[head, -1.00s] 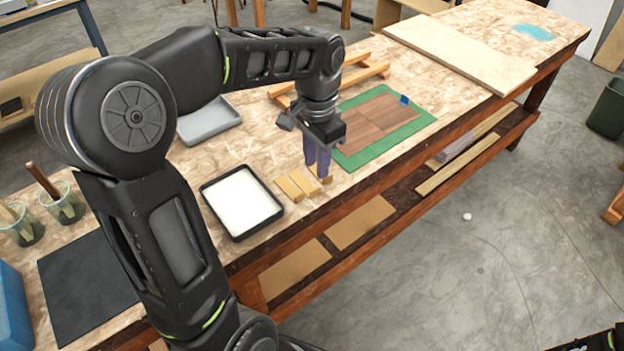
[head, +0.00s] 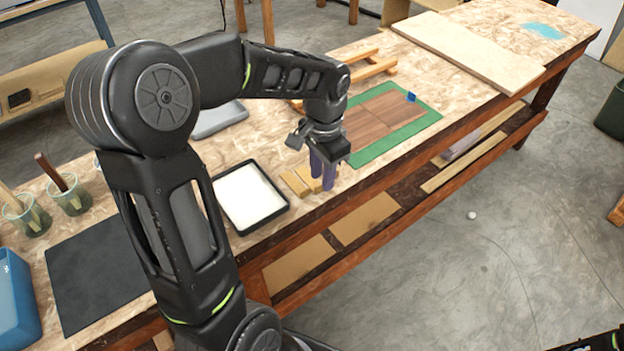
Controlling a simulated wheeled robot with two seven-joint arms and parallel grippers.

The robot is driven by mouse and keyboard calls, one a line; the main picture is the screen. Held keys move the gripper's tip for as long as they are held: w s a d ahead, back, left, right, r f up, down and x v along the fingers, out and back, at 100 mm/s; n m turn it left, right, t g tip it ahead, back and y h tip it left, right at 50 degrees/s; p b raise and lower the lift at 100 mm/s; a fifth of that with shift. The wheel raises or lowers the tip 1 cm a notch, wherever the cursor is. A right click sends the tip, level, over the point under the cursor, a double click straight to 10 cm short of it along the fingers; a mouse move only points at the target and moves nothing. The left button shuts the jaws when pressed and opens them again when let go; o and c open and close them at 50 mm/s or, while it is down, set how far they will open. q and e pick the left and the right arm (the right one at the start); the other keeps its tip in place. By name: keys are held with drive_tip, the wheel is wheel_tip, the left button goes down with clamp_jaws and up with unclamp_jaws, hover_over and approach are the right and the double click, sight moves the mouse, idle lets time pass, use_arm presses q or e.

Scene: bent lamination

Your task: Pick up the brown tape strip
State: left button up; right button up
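Several short tan-brown strips lie side by side on the workbench, beside the white tray. The left one (head: 294,183) and the middle one (head: 308,178) show clearly. Another at the right end is mostly hidden by my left gripper's fingers. My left gripper (head: 322,180) points down with its purple fingers at the right end of this row. The two fingers show close side by side. I cannot tell whether a strip is between them or whether they touch one. My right gripper is out of view.
A black-rimmed tray (head: 250,197) with white content stands left of the strips. A green mat (head: 370,154) with brown wood panels (head: 375,122) lies to their right. The workbench front edge is close. Cups (head: 70,195) and a dark mat (head: 95,280) are at left.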

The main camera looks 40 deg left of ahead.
use_arm(q)
wheel_tip(320, 180, down, 2)
drive_tip(key=shift+f, duration=0.25)
drive_tip(key=shift+c, duration=0.3)
clamp_jaws()
idle(0.6)
